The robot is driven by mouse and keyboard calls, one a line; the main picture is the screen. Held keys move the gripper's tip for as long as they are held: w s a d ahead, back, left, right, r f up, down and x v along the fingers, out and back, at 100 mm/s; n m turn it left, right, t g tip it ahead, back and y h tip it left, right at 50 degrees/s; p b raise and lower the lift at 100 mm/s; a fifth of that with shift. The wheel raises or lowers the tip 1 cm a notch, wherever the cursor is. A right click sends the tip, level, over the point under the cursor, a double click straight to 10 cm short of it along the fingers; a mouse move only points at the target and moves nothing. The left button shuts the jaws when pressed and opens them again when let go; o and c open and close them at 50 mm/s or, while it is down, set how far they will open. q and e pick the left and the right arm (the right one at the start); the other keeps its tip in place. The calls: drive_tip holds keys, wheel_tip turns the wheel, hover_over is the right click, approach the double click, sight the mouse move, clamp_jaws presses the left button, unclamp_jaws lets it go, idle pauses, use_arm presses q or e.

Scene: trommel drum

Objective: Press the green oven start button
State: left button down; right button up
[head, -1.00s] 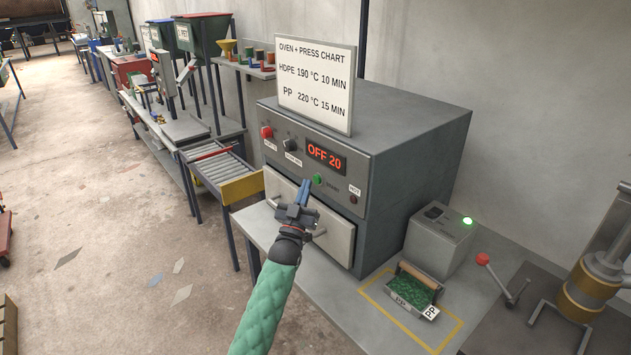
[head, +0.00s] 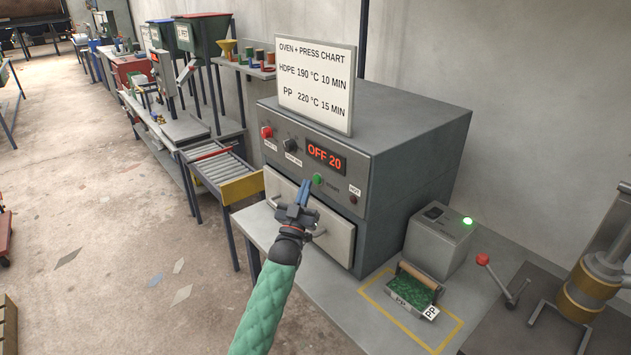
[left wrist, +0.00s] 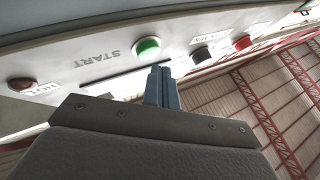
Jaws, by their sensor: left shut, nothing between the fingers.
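The green start button (head: 318,180) is on the oven's front panel, below the red display reading "OFF 20" (head: 326,157). The oven (head: 400,150) is a grey box on the bench. My left gripper (head: 305,186) is shut and empty, with its blue fingers just left of the button. In the left wrist view the green button (left wrist: 147,48) is clear, marked START, and the shut fingertips (left wrist: 161,70) are close to it, slightly to its right. I cannot tell the exact gap; no contact is visible. My right gripper is not in view.
A red button (head: 267,132) and a dark knob (head: 290,145) are further left on the panel. The drawer front (head: 338,240) is below. A tray of green flakes (head: 412,290) and a grey box with a lit green lamp (head: 440,240) stand right of the oven.

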use_arm(q)
drive_tip(key=shift+w+d, duration=0.1)
drive_tip(key=shift+d, duration=0.05)
idle(0.5)
drive_tip(key=shift+w+d, duration=0.15)
drive_tip(key=shift+d, duration=0.05)
idle(0.6)
drive_tip(key=shift+d+r+b, duration=0.4)
drive_tip(key=shift+r+b, duration=0.05)
drive_tip(key=shift+r, duration=0.25)
idle(0.9)
drive_tip(key=shift+a+f, duration=0.1)
drive_tip(key=shift+f, duration=0.15)
idle(0.4)
drive_tip(key=shift+a, duration=0.1)
drive_tip(key=shift+s+a+f+p, duration=0.2)
drive_tip(key=shift+s+a, duration=0.25)
drive_tip(key=shift+a, duration=0.2)
drive_tip(key=shift+s+a+f+p, duration=0.1)
drive_tip(key=shift+s+a+p, duration=0.15)
drive_tip(key=shift+s+a, duration=0.35)
drive_tip(key=shift+s+a+f+p, duration=0.1)
drive_tip(key=shift+s+a+p, duration=0.2)
drive_tip(key=shift+a, duration=0.45)
